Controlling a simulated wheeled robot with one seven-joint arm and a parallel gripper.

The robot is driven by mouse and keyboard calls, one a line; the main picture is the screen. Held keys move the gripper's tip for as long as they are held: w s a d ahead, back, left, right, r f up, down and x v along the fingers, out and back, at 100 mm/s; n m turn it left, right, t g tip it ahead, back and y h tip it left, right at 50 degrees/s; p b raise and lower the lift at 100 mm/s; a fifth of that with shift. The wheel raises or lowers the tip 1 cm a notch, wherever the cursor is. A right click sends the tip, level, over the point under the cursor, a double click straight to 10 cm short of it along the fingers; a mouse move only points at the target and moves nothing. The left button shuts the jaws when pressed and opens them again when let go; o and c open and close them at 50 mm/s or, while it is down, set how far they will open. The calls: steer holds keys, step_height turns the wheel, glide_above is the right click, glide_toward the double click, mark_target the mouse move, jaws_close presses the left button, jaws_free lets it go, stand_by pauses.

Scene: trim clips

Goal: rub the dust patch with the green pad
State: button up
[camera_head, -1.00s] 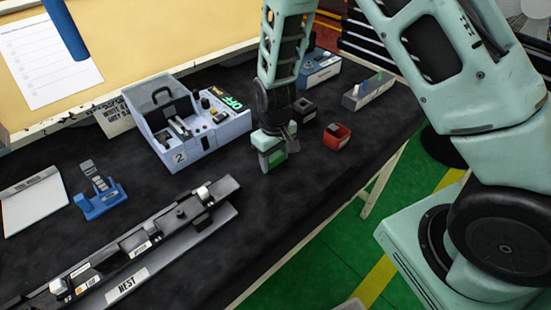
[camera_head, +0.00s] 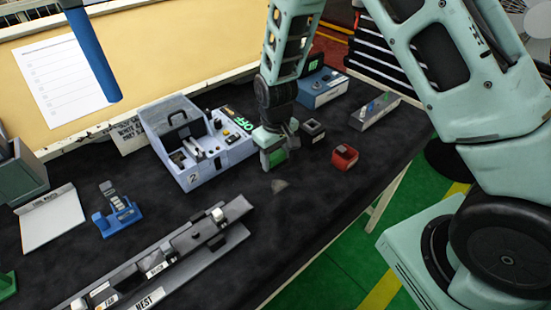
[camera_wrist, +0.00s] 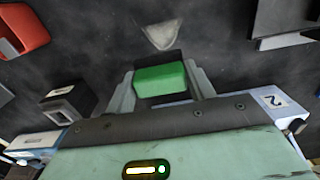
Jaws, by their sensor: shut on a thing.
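The green pad (camera_wrist: 161,80) is held between the two fingers of my gripper (camera_wrist: 163,88) in the wrist view. In the head view my gripper (camera_head: 274,158) hangs over the dark mat, with the green pad (camera_head: 277,158) at its end. The dust patch (camera_head: 280,186) is a small pale grey smudge on the mat, just in front of the pad. It also shows in the wrist view as a pale patch (camera_wrist: 161,36) beyond the pad's far edge. The pad looks apart from the patch. Whether it touches the mat is not clear.
The grey-blue machine marked 2 (camera_head: 203,163) stands close to the left. A red block (camera_head: 344,157) and a dark block (camera_head: 312,130) are to the right. The long rail assembly (camera_head: 180,250) lies at front left. The mat (camera_head: 310,210) in front is clear.

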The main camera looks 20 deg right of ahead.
steer(key=shift+r+p, duration=0.7)
steer(key=shift+r, duration=0.55)
